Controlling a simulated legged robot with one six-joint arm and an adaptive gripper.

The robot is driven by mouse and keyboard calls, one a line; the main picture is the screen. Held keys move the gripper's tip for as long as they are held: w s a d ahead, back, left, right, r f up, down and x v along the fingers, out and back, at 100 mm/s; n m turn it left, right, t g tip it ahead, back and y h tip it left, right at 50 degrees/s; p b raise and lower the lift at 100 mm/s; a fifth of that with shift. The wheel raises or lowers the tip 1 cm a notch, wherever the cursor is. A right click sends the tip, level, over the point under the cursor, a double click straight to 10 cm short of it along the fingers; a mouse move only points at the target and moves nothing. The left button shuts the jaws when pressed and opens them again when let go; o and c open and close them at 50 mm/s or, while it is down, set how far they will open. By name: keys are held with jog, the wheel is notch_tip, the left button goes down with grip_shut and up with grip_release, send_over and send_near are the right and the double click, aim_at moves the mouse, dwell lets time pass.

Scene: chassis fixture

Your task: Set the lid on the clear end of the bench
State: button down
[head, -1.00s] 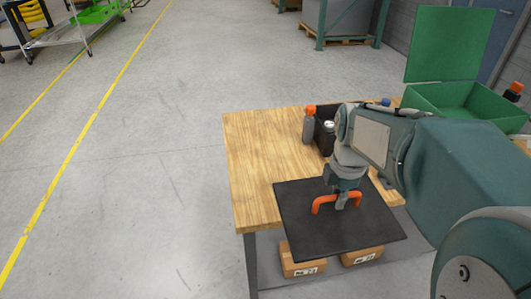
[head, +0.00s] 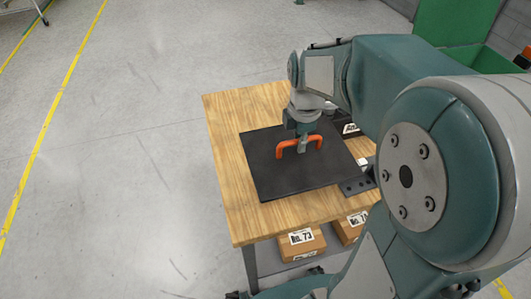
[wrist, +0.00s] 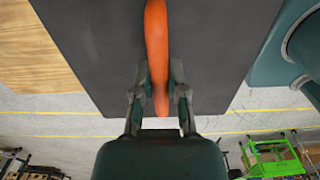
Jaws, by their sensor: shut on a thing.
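The lid (head: 285,177) is a flat dark square plate with an orange arched handle (head: 284,152) on top. In the head view it is over the wooden bench (head: 232,108), with bare wood showing on its left, far and near sides. I cannot tell whether it touches the bench top. My gripper (head: 303,147) is shut on the orange handle. In the wrist view the two fingers close on both sides of the handle (wrist: 157,50), with the dark lid (wrist: 95,45) beneath. My arm hides the right part of the bench.
A dark bracket with holes (head: 357,186) is at the lid's right edge. Cardboard boxes (head: 300,242) sit on the shelf below the bench. A green open box (head: 460,30) stands at the far right. The floor left of the bench is clear.

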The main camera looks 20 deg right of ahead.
aim_at(285, 139)
jog(key=w+a+f, duration=0.1)
jog(key=w+a, duration=0.1)
jog(key=w, duration=0.1)
jog(key=shift+a+f, duration=0.25)
jog(key=shift+f, duration=0.15)
jog(key=w+a+f, duration=0.1)
jog(key=f, duration=0.1)
jog(key=w+a+f, duration=0.2)
jog(key=w+f, duration=0.1)
jog(key=shift+w+f, duration=0.1)
jog(key=shift+f, duration=0.2)
jog(key=f, duration=0.3)
jog(key=shift+w+a+f, duration=0.2)
jog(key=shift+f, duration=0.15)
jog(key=c, duration=0.7)
grip_release()
